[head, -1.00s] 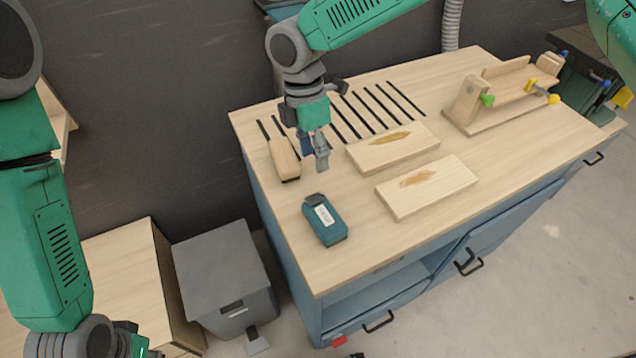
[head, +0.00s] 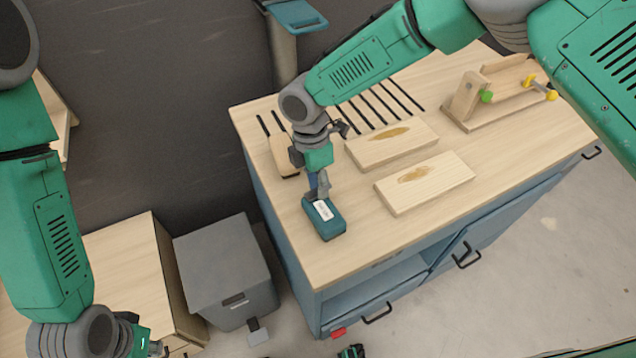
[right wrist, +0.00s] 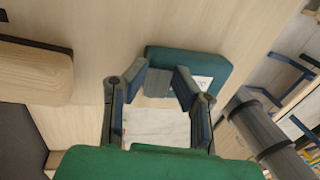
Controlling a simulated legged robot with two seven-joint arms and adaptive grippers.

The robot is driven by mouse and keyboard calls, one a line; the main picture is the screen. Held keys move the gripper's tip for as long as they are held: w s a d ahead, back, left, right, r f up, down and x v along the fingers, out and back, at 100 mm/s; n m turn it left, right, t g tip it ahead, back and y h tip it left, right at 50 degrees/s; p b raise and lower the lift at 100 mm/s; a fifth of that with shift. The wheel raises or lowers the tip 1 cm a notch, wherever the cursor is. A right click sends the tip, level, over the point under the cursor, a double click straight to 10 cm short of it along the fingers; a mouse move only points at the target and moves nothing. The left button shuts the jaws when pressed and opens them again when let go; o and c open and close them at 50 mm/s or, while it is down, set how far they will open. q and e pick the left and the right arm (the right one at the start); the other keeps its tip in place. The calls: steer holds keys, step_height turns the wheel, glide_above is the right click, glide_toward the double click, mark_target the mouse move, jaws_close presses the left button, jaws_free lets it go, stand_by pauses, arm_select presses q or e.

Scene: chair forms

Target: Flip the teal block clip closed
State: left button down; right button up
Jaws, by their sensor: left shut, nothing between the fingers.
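The teal block (head: 328,226) with a white label lies near the table's left front edge; it also shows at the top of the right wrist view (right wrist: 215,68). My right gripper (head: 320,194) is at the block's far end, its fingers pointing down. In the right wrist view its fingertips (right wrist: 160,76) are apart, with the grey clip (right wrist: 157,84) between them at the block's edge. Whether they squeeze the clip is not clear. In the head view the gripper hides the clip. My left gripper (head: 155,347) is shut and empty at the bottom left, away from the table.
A wooden-handled brush (head: 283,157) lies left of the right gripper. Two wooden boards (head: 390,146) (head: 425,183) lie to the right. A wooden fixture (head: 497,95) with coloured knobs stands further right. A grey bin (head: 228,265) stands left of the table.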

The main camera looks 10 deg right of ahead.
steer(key=shift+d, duration=0.1)
jaws_close()
steer(key=shift+s+d+t, duration=0.1)
steer(key=shift+s+t, duration=0.05)
steer(key=shift+t, duration=0.45)
steer(key=o, duration=1)
jaws_free()
steer(key=r, duration=0.8)
steer(key=w+r, duration=0.1)
steer(key=r, duration=0.2)
steer(key=shift+a+r, duration=0.3)
steer(key=shift+r, duration=0.1)
